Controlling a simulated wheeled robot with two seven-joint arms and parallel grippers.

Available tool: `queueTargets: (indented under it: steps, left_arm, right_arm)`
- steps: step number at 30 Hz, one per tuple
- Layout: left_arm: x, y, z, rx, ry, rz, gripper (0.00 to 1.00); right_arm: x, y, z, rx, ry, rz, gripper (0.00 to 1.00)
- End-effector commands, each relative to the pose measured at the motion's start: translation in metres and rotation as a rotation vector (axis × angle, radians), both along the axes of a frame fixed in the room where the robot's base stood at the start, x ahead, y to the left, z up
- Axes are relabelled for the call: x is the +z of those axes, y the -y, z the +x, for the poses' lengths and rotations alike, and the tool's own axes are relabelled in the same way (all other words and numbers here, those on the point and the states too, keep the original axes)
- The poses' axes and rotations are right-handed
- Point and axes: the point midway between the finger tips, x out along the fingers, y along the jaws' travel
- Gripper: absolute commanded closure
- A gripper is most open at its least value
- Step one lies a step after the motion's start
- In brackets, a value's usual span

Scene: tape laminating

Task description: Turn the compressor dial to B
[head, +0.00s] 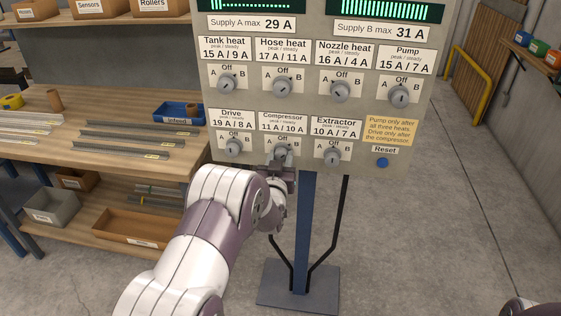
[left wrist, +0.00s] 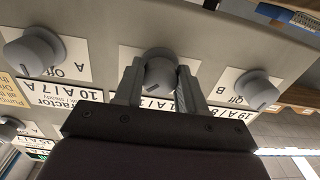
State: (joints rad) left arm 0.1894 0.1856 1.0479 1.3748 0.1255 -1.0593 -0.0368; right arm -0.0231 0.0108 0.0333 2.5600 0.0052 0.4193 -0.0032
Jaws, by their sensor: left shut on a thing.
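The compressor dial (head: 282,152) is a grey knob in the lower row of the panel, under the label Compressor 11 A / 10 A. My left gripper (head: 284,163) is at this dial and partly covers it in the head view. In the left wrist view the two fingers of my left gripper (left wrist: 160,88) are shut on the compressor dial (left wrist: 160,70), one on each side. The dial's pointer is hard to make out, so I cannot tell its setting. My right gripper is not in view; only a bit of my right arm shows at the lower right.
The drive dial (head: 233,147) is close on the left and the extractor dial (head: 332,155) close on the right. The blue reset button (head: 382,162) is farther right. A yellow note (head: 390,130) is above it. A wooden bench (head: 100,140) stands left of the panel.

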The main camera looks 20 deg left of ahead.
Motion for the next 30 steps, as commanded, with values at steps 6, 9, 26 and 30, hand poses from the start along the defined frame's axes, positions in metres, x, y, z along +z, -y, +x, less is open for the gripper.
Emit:
queueTargets:
  steps: [6,9,26,30]
  left_arm:
    - [-0.0015,-0.0001,-0.0004,0.0,-0.011,0.024,0.91]
    - [-0.0015,-0.0001,-0.0005,0.0,-0.011,0.027,0.91]
    - [-0.0007,0.0,-0.0002,0.0,-0.009,0.026,0.34]
    - [-0.0001,0.0018,-0.0056,-0.001,-0.008,0.026,0.34]
  right_arm:
    - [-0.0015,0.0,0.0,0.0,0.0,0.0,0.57]
    - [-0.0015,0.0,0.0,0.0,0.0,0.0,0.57]
    - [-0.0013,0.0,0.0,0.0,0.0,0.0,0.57]
    - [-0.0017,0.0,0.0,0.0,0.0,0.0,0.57]
